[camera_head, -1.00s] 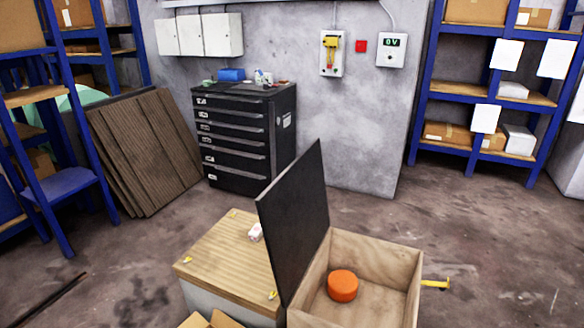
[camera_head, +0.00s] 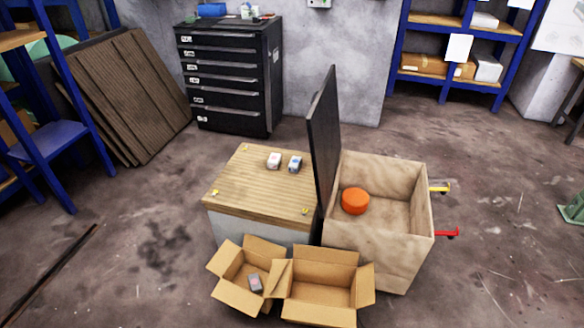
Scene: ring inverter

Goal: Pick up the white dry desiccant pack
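Two small whitish packs lie on the wooden top of a low cabinet (camera_head: 262,195). The left pack (camera_head: 274,160) has a pinkish mark and the right pack (camera_head: 295,164) has a blue mark. A third small pack (camera_head: 255,283), greyish with a pink mark, lies in the left open cardboard box (camera_head: 238,297). The marks are too small to read, so I cannot tell which pack is the dry one. Neither of my grippers is in view.
A wooden crate (camera_head: 378,247) with a raised dark lid (camera_head: 323,135) holds an orange round object (camera_head: 355,201). Yellow (camera_head: 440,188) and red (camera_head: 447,233) handles stick out at its right. The right cardboard box (camera_head: 318,290) looks empty. Open floor surrounds them.

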